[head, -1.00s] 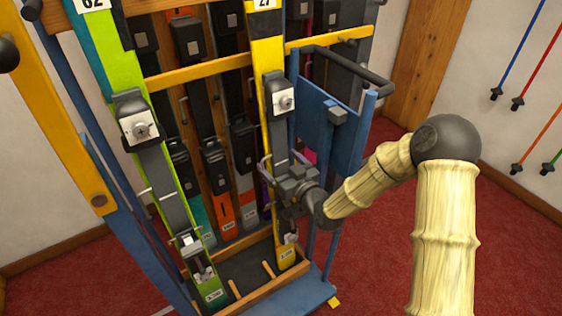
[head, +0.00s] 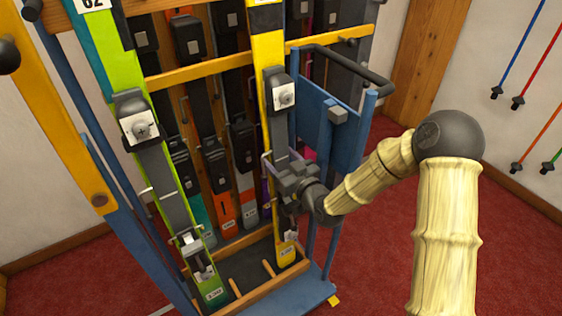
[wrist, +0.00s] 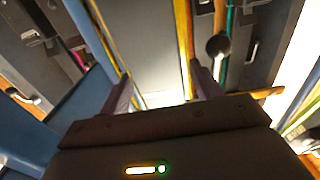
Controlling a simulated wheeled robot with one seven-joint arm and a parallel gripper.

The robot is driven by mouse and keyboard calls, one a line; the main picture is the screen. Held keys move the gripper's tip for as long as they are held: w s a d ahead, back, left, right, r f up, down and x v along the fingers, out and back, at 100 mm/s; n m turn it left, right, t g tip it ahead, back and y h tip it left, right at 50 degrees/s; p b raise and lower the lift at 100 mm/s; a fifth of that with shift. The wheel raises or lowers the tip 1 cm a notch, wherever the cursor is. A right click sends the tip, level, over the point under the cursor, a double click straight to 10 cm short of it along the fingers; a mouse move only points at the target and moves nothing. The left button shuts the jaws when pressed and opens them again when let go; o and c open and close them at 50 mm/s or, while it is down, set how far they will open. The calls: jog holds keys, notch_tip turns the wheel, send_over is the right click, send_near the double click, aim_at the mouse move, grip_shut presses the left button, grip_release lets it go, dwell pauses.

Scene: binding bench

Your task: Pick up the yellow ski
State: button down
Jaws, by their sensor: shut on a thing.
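The yellow ski (head: 266,52) stands nearly upright at the right side of the rack, with a grey binding (head: 283,97) on its face. My gripper (head: 284,172) is shut on it below the toe piece, one finger along each edge. In the wrist view, the ski's grey middle (wrist: 150,45) with yellow edges lies between my gripper's fingers (wrist: 163,90). The ski's lower end (head: 286,252) is just above the rack's wooden front rail; I cannot tell whether it touches the base.
A green ski (head: 127,72) stands to the left in the rack. Several darker skis fill the back row. A yellow crossbar (head: 200,72) runs behind the yellow ski. A blue panel (head: 327,118) with a dark handle is close on the right. Red carpet (head: 385,240) is clear to the right.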

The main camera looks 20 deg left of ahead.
aim_at(270, 59)
notch_tip(270, 59, up, 27)
jog(key=p, duration=0.7)
jog(key=shift+r, duration=0.15)
dwell(0.6)
jog(key=b+v, duration=0.5)
jog(key=v, duration=1.9)
dwell(1.0)
